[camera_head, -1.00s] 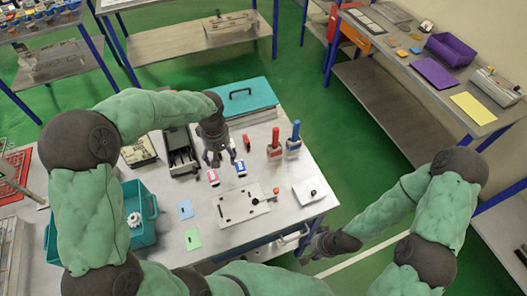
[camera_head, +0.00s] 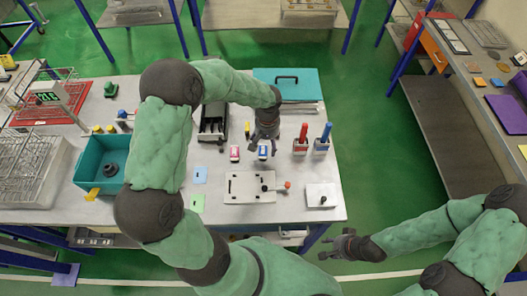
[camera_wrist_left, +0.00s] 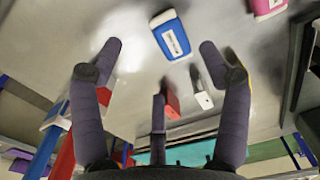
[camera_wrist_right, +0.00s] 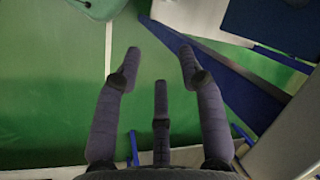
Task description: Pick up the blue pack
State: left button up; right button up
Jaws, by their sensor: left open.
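The blue pack (camera_head: 263,153) is a small blue box with a white label, lying on the metal table. In the left wrist view the blue pack (camera_wrist_left: 171,35) lies ahead of my left fingers and apart from them. My left gripper (camera_head: 264,137) is open and empty, pointing down just behind the pack in the head view. It also shows in the left wrist view (camera_wrist_left: 160,65). My right gripper (camera_head: 335,243) is away from the table, low over the floor at the right. In the right wrist view (camera_wrist_right: 160,65) its fingers are spread and hold nothing.
A pink-red pack (camera_head: 235,153) lies left of the blue one. A red bottle-like item (camera_head: 300,144) and a blue one (camera_head: 321,145) stand to the right. A pale plate with a red-knobbed lever (camera_head: 245,188) lies in front; a black device (camera_head: 212,123) stands behind left.

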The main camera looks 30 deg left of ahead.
aim_at(265, 150)
pick_arm(q)
jog(key=f, duration=0.5)
jog(key=shift+a, duration=0.35)
jog(key=c, duration=1.1)
